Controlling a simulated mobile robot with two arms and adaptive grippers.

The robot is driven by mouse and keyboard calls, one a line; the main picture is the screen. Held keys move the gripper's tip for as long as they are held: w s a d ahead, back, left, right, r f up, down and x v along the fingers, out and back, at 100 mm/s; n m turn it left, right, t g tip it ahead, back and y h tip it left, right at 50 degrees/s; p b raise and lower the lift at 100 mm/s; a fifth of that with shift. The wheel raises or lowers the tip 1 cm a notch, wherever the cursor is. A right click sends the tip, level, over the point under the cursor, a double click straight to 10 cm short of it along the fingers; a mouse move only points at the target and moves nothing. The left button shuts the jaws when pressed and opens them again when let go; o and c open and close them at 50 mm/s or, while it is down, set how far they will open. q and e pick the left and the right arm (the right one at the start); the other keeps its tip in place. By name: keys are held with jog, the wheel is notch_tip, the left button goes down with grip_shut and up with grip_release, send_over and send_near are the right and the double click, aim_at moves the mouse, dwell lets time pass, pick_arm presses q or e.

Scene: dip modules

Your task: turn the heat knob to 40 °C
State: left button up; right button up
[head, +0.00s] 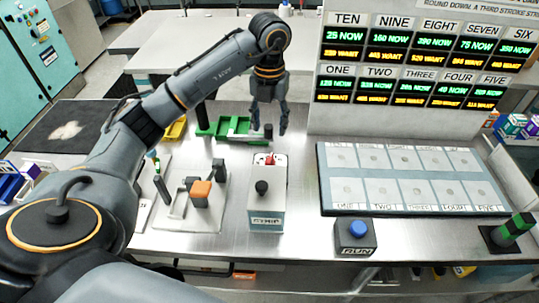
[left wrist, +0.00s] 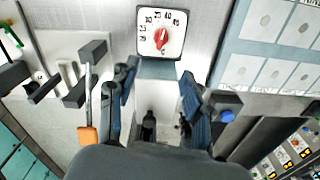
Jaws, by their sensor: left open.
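The heat knob (left wrist: 161,38) is red and sits on a white dial plate (left wrist: 173,50) marked with numbers including 25, 30, 35, 40 and 45. It looks roughly upright in the left wrist view; I cannot tell which end is its pointer. In the head view the red knob (head: 270,159) is small, at the back of the top of a grey box (head: 267,213). My left gripper (head: 269,121) is open and empty, pointing down above and behind the box. Its two fingers (left wrist: 158,75) show apart below the dial in the left wrist view. My right gripper is not in view.
A black ball-topped lever (head: 262,187) stands on the box. An orange block on a post fixture (head: 200,194) is to the left, a green tray (head: 236,128) behind. A blue RUN button (head: 357,229), a numbered panel (head: 325,190) and a display board (head: 418,118) are to the right.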

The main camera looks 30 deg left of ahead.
aim_at(269, 160)
pick_arm(q)
notch_tip(269, 160, down, 14)
jog(key=p, duration=0.3)
jog(key=shift+r+p, duration=0.15)
jog(key=shift+p, duration=0.15)
grip_shut()
jog(key=shift+b, duration=0.65)
grip_release()
